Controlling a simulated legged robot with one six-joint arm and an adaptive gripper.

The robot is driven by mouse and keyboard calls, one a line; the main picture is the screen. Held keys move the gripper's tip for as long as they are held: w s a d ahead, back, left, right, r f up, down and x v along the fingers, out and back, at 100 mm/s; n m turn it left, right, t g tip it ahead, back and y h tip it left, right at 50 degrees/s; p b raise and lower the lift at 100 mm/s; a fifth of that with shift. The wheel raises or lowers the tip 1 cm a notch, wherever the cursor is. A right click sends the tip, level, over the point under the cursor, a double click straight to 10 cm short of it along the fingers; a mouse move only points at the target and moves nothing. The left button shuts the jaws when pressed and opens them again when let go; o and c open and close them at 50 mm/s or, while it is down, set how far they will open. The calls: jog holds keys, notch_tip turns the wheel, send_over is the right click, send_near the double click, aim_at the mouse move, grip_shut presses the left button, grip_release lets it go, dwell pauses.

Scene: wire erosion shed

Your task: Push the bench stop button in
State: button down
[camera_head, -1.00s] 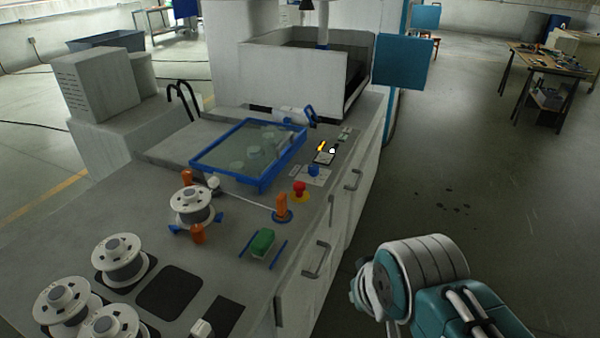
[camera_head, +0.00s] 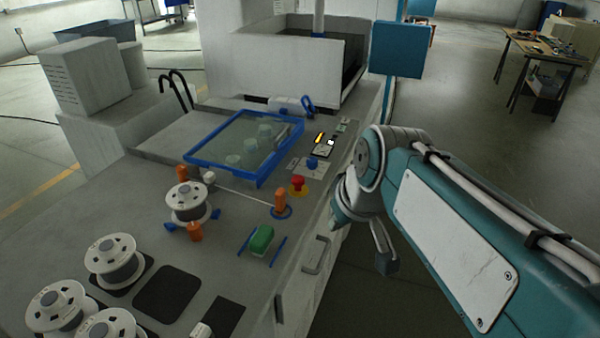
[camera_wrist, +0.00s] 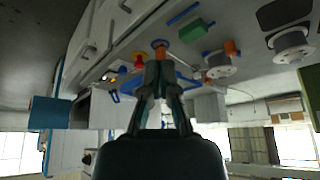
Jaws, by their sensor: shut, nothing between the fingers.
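The stop button (camera_head: 298,184) is a red mushroom head on a yellow base, on the right part of the grey bench top. It stands beside an orange post (camera_head: 280,201). In the wrist view, which looks upside down, the red button (camera_wrist: 139,57) shows just left of the fingers. My gripper (camera_wrist: 158,66) is shut and empty there, its fingers together. In the head view my arm reaches in from the right, its wrist end beside the bench edge, right of the button.
A blue-framed tray (camera_head: 197,163) lies behind the button. A blue knob (camera_head: 312,163) and small panel are close by. A green block (camera_head: 261,239) sits in front, and white spools (camera_head: 110,262) stand at left. Drawer handles (camera_head: 317,254) project from the bench side.

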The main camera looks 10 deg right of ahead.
jog(key=w+d+f+n+y, duration=0.2)
jog(key=w+n, duration=0.2)
jog(key=w, duration=1.1)
jog(key=w+d+f+n+y, duration=0.1)
jog(key=w+n, duration=0.4)
jog(key=w, duration=1)
jog(key=shift+w+d+f+y, duration=0.4)
jog(key=shift+d+y, duration=0.5)
jog(key=shift+d, duration=0.3)
send_over(294, 177)
jog(key=s+d, duration=0.1)
notch_tip(294, 177, down, 8)
jog(key=shift+s+r, duration=0.1)
notch_tip(294, 177, down, 3)
jog(key=shift+d+f, duration=0.15)
jog(key=shift+f, duration=0.35)
